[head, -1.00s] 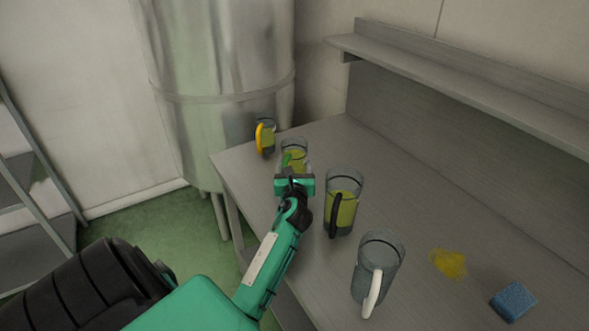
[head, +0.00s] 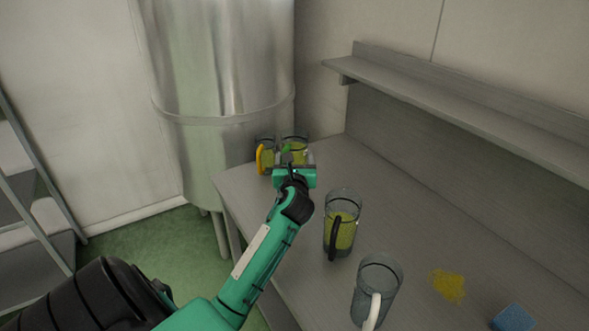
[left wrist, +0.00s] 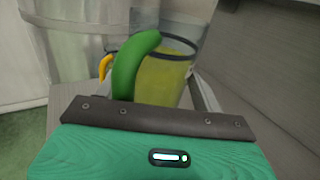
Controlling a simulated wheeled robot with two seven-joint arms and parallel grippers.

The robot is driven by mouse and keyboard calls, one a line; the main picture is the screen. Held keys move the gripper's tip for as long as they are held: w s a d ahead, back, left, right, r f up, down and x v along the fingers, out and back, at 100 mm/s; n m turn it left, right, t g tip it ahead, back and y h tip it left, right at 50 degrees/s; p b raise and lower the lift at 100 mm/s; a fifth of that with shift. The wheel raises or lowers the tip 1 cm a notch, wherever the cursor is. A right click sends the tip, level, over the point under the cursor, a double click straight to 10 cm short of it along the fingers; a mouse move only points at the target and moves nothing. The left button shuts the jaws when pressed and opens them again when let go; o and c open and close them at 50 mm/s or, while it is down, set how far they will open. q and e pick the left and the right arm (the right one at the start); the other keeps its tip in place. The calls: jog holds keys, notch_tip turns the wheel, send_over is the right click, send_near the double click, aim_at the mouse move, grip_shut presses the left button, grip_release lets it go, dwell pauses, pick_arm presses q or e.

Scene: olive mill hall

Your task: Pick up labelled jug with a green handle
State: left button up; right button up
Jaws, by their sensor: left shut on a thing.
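The jug with a green handle (head: 297,146) is clear, with yellow-green liquid and a dark band, at the far end of the counter. In the left wrist view the jug (left wrist: 165,81) stands just past my gripper, its green handle (left wrist: 130,64) toward me. My left gripper (head: 293,164) is shut on this jug; the palm hides part of the grip in the left wrist view. I cannot make out a label, nor whether the base touches the counter. My right gripper is not in view.
A yellow-handled jug (head: 264,156) is close left of the held jug. A black-handled jug (head: 342,222) and a white-handled jug (head: 376,290) stand nearer. A yellow spill (head: 448,285) and blue sponge (head: 514,319) lie right. A shelf (head: 450,101) overhangs the counter (head: 405,215).

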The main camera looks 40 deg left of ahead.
aim_at(294, 147)
pick_arm(q)
notch_tip(294, 147, up, 4)
jog(key=shift+r, duration=0.2)
jog(key=shift+r+p, duration=0.35)
jog(key=shift+r, duration=1.75)
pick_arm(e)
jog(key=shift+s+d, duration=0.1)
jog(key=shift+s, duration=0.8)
